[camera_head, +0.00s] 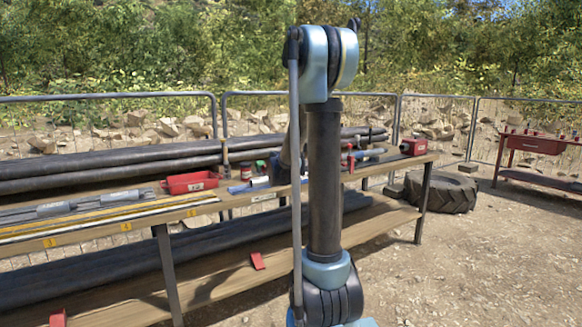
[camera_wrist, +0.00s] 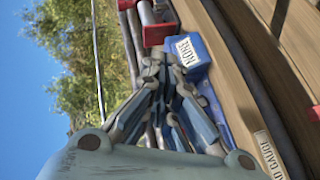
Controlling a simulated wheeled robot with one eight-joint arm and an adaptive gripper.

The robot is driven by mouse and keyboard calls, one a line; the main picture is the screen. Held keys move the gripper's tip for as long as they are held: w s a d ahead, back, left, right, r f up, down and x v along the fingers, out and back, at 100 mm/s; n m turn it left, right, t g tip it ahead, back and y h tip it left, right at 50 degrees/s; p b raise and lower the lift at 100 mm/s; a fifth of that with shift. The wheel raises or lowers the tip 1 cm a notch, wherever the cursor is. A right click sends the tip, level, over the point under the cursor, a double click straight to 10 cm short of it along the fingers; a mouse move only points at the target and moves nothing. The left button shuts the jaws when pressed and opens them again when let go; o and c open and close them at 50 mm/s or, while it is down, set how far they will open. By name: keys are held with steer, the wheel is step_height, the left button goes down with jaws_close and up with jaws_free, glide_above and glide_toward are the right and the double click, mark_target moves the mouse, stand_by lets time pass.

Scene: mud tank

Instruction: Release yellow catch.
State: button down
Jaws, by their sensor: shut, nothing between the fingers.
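I cannot make out a yellow catch in either view. My gripper (camera_wrist: 158,68) shows in the wrist view with its fingers closed together and nothing between them. Its tips are close to a blue block (camera_wrist: 192,52) with a white label; I cannot tell whether they touch. A red part (camera_wrist: 158,33) with a metal cylinder is just past the tips. In the head view my arm stands in the middle and hides part of the workbench (camera_head: 110,233), and the gripper cannot be made out there.
Yellow strips (camera_head: 100,222) with yellow tags lie along the bench's front left. A red tray (camera_head: 190,182) and black pipes (camera_head: 110,166) are on the bench. A red tool (camera_head: 413,147) sits at its right end. A tyre (camera_head: 441,191) lies on the ground, with open ground at right.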

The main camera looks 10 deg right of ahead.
steer(key=w+a+f+n+t, duration=0.1)
steer(key=w+a+n, duration=0.1)
steer(key=w, duration=0.2)
steer(key=w+a+f+n+t+y, duration=0.1)
steer(key=w+a+n+t, duration=0.1)
steer(key=w, duration=0.2)
steer(key=w+a+f+n+t, duration=0.1)
steer(key=w+a+n, duration=0.1)
steer(key=w, duration=0.2)
steer(key=shift+w+a+f+y, duration=0.3)
steer(key=shift+w+f, duration=0.05)
steer(key=shift+w, duration=0.1)
